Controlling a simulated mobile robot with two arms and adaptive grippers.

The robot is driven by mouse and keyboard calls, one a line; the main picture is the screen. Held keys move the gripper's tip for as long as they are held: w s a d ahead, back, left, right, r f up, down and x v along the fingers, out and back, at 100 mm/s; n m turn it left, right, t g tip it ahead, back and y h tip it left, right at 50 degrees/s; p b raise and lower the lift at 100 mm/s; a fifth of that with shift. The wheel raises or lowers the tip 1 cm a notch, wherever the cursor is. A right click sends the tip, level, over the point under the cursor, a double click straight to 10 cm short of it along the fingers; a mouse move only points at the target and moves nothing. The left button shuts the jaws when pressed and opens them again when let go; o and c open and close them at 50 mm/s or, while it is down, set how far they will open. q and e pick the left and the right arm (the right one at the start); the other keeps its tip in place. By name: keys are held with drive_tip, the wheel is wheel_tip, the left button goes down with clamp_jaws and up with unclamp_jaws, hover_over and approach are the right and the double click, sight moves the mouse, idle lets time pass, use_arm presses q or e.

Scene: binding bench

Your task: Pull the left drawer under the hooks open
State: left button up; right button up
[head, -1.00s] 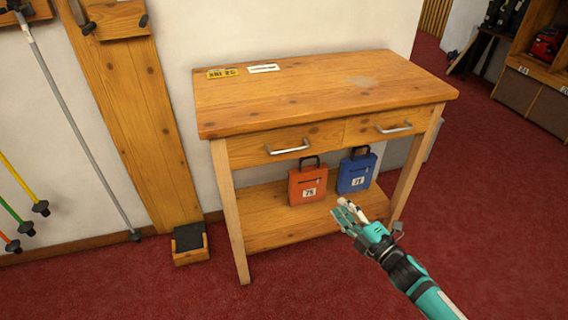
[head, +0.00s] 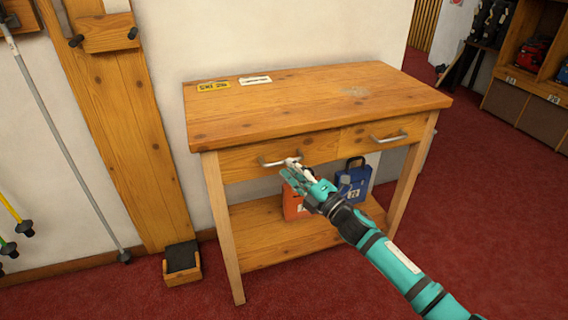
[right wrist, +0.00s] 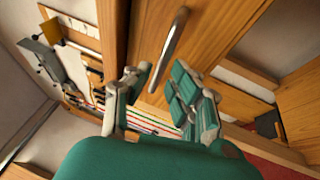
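The left drawer (head: 238,164) of the wooden bench is shut, its front flush with the frame. Its silver bar handle (head: 279,162) shows at the middle of the front, partly near my fingers. My right gripper (head: 292,174) is just in front of and below this handle. In the right wrist view the fingers of my right gripper (right wrist: 160,84) are apart and empty, with the handle (right wrist: 175,40) ahead of the gap between them. I cannot tell whether a finger touches it. My left gripper is out of view.
The right drawer (head: 357,138) beside it is also shut. Orange (head: 293,206) and blue (head: 353,184) bags stand on the lower shelf (head: 262,248), behind my arm. A yellow tag (head: 213,86) and a white tag lie on the top. Red carpet lies in front.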

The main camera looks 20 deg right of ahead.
drive_tip(key=shift+x, duration=1.7)
clamp_jaws()
